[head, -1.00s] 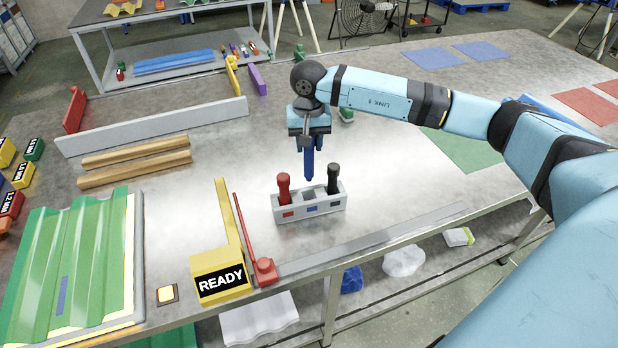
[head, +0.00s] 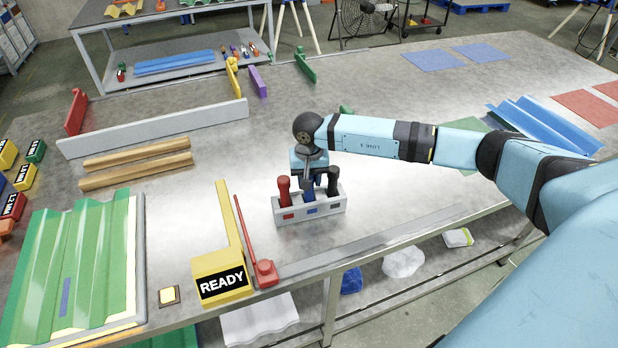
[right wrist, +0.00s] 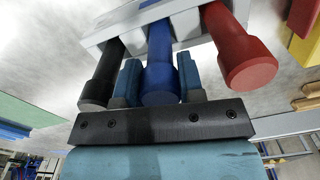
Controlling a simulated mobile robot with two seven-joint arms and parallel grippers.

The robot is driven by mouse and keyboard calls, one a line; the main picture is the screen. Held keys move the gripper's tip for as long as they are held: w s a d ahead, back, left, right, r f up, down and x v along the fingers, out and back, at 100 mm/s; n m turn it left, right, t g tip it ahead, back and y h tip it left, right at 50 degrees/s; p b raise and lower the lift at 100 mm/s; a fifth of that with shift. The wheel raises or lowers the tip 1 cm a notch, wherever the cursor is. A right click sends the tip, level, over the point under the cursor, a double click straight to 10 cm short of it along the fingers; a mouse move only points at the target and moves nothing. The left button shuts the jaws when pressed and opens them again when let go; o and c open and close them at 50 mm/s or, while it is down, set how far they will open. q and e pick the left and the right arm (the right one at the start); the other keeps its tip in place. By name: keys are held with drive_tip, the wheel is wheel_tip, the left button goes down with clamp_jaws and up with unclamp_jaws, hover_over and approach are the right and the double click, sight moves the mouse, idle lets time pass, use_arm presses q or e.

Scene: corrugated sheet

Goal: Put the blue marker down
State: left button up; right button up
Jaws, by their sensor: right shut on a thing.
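The blue marker (right wrist: 161,75) is upright between the fingers of my right gripper (right wrist: 160,80), which is shut on it. In the head view my right gripper (head: 310,180) is over the middle of the grey marker holder (head: 290,217), and the marker's lower part is in or at the middle slot, above the blue label. The gripper hides most of the marker there. A red marker (head: 284,190) stands in the left slot and a black marker (head: 333,182) in the right slot, close beside the gripper. My left gripper is out of view.
A yellow READY block (head: 222,277) and a red arm on a red base (head: 266,272) stand left of the holder near the table's front edge. Green corrugated sheet (head: 60,260) lies at far left. Bare table surrounds the holder.

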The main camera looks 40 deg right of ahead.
drive_tip(key=shift+f, duration=0.2)
drive_tip(key=o, duration=0.9)
